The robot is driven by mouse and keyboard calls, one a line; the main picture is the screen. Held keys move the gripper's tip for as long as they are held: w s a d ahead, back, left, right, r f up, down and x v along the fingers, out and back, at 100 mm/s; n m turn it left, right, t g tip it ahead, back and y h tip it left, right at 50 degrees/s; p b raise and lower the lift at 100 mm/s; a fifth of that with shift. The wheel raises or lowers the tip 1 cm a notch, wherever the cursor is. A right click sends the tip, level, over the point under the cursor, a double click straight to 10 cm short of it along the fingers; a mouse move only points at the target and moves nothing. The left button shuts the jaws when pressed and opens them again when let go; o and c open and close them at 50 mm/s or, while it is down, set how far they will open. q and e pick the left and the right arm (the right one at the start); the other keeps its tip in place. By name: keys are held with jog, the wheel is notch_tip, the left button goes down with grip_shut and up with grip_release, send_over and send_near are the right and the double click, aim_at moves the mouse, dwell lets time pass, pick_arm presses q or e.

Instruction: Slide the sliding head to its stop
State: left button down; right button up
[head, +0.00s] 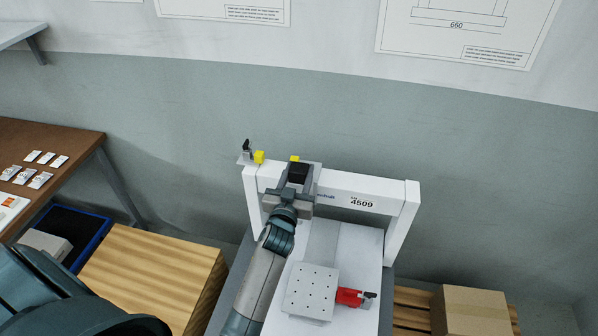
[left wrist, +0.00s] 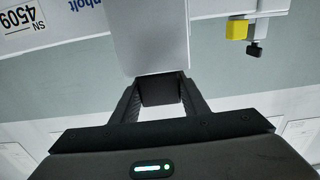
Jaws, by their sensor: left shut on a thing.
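The sliding head (head: 311,178) is a grey block with a black top on the white gantry beam (head: 382,193), left of the beam's middle. Its pale plate fills the top middle of the left wrist view (left wrist: 150,38). My left gripper (left wrist: 160,88) is shut on the head's dark handle (left wrist: 160,95); in the head view the gripper (head: 287,195) hides part of the head. A yellow stop block (head: 259,157) with a black clamp lever (head: 246,147) sits at the beam's left end. It also shows in the left wrist view (left wrist: 237,30), apart from the head. My right gripper is out of view.
Under the gantry is a pale bed with a perforated plate (head: 311,290) and a red clamp (head: 348,297). A wooden crate (head: 150,280) and a blue bin (head: 88,232) stand left, a cardboard box (head: 473,310) right. A brown table (head: 60,140) is at far left.

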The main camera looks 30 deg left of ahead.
pick_arm(q)
jog(key=s+a+p, duration=0.1)
jog(key=s+a, duration=0.1)
jog(key=a, duration=0.6)
jog(key=shift+a+p, duration=0.2)
jog(key=shift+p, duration=0.15)
jog(key=shift+s, duration=0.1)
jog(key=c, duration=1.3)
grip_release()
jog(key=shift+a, duration=0.1)
jog(key=shift+c, duration=0.2)
jog(key=o, duration=0.3)
jog(key=shift+a, duration=0.1)
